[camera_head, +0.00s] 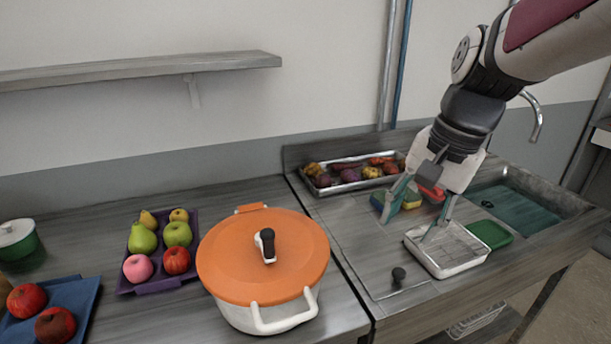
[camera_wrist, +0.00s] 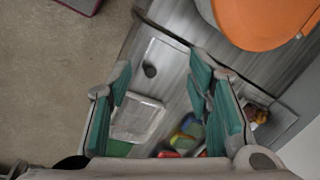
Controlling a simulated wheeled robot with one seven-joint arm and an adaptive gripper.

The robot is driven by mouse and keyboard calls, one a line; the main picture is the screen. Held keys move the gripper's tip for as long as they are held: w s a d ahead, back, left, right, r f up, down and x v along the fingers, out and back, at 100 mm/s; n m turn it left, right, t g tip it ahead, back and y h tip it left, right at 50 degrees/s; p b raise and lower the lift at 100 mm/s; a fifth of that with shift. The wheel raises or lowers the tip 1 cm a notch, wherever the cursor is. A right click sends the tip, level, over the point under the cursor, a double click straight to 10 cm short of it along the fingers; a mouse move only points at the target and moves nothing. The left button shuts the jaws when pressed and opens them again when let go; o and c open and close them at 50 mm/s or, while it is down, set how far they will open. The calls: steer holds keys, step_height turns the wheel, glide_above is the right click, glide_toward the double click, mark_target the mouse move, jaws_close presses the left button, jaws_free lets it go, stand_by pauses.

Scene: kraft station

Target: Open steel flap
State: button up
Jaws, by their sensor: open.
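The steel flap (camera_head: 372,248) is a flat grey panel lying flush in the worktop, closed. A small black knob (camera_head: 398,276) stands near its front edge. In the wrist view the flap (camera_wrist: 170,68) and its knob (camera_wrist: 150,70) show ahead, between the fingertips in the picture. My gripper (camera_head: 409,224) is open and empty, pointing down above the worktop, behind and to the right of the knob. The green-padded fingers also show in the wrist view (camera_wrist: 160,78). Nothing touches the knob.
A white tray (camera_head: 446,266) sits right of the knob, under my gripper. Sponges (camera_head: 411,197), a green tray (camera_head: 490,234) and a sink (camera_head: 515,208) lie nearby. A metal tray of vegetables (camera_head: 350,186) is behind. An orange-lidded pot (camera_head: 262,255) stands left.

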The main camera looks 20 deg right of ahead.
steer(key=shift+s+a+r+n, duration=0.1)
steer(key=shift+s+a+n, duration=0.15)
steer(key=shift+a+n, duration=0.05)
